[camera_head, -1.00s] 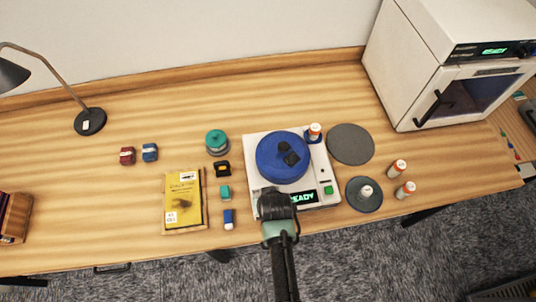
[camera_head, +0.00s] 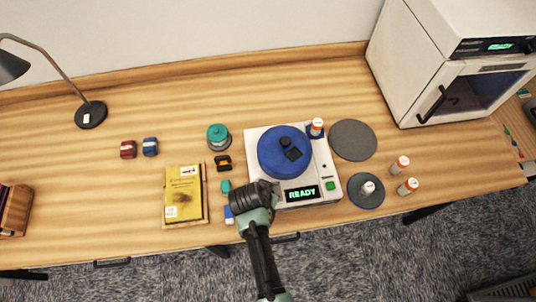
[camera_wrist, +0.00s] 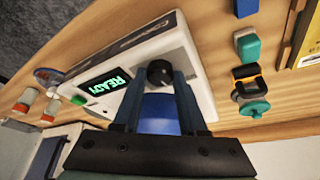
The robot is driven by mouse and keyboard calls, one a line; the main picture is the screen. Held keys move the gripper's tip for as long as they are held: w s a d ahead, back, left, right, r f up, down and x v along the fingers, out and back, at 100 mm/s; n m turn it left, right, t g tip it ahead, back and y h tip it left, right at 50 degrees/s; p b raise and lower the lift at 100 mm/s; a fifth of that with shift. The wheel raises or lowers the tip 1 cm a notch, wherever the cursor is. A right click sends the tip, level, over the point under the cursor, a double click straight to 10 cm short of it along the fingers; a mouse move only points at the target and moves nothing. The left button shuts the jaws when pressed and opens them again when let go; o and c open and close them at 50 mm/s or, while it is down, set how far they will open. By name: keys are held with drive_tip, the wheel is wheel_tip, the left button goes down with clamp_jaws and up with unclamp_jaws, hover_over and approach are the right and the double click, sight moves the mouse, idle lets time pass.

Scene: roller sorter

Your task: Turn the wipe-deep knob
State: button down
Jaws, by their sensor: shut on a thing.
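The white machine (camera_head: 258,137) with a blue round platter (camera_head: 270,152) and a green "READY" display (camera_head: 301,193) stands on the bench. In the wrist view its black round knob (camera_wrist: 159,73) sits on the front panel beside the display (camera_wrist: 104,91). My gripper (camera_wrist: 161,82) has one finger on each side of the knob and is shut on it. In the head view my gripper (camera_head: 272,190) is at the panel's front left and hides the knob. Any mark on the knob is too small to read.
A green button (camera_head: 330,185) is right of the display. Orange-capped bottles (camera_head: 401,163) and dark discs (camera_head: 353,140) stand right. The bench behind is mostly clear.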

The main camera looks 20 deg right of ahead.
drive_tip(key=m+b, duration=0.1)
drive_tip(key=m, duration=0.1)
drive_tip(key=m+g+b, duration=0.1)
drive_tip(key=m, duration=0.1)
drive_tip(key=m+g+h+b, duration=0.1)
drive_tip(key=m, duration=0.1)
drive_tip(key=shift+w+a+f, duration=0.15)
drive_tip(key=shift+w, duration=0.15)
drive_tip(key=m+g+b, duration=0.2)
drive_tip(key=m+b, duration=0.1)
drive_tip(key=m, duration=0.2)
drive_tip(key=shift+w, duration=0.1)
idle(0.3)
drive_tip(key=shift+c, duration=2.3)
unclamp_jaws()
drive_tip(key=shift+r, duration=0.25)
drive_tip(key=p+v, duration=0.1)
drive_tip(key=v, duration=1.2)
drive_tip(key=shift+w+p, duration=0.2)
drive_tip(key=shift+p, duration=0.1)
